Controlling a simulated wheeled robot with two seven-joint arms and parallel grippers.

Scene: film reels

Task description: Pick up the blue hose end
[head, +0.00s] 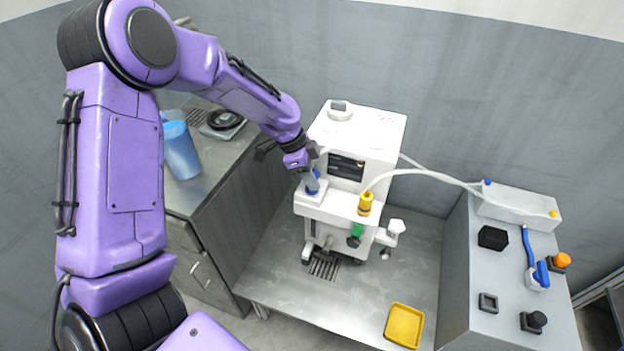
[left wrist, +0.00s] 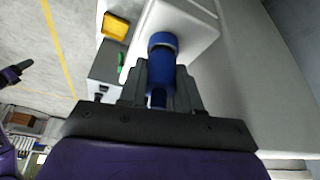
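The blue hose end (head: 314,188) stands on the front ledge of the white machine (head: 378,134). In the left wrist view the blue hose end (left wrist: 161,62) is between the fingers of my left gripper (left wrist: 160,92), which sit against both its sides. In the head view my left gripper (head: 308,178) hides part of it. Its lower end is at the white ledge; I see no gap there. A purple part with a dark tip at the left of the left wrist view looks like my right gripper (left wrist: 18,72); its fingers are unclear.
A yellow hose end (head: 365,203) with a white hose stands right of the blue one. A green part (head: 357,230) is below. A yellow tray (head: 404,325) lies on the metal table. A grey console (head: 505,270) stands right; a blue cup (head: 181,150) stands left.

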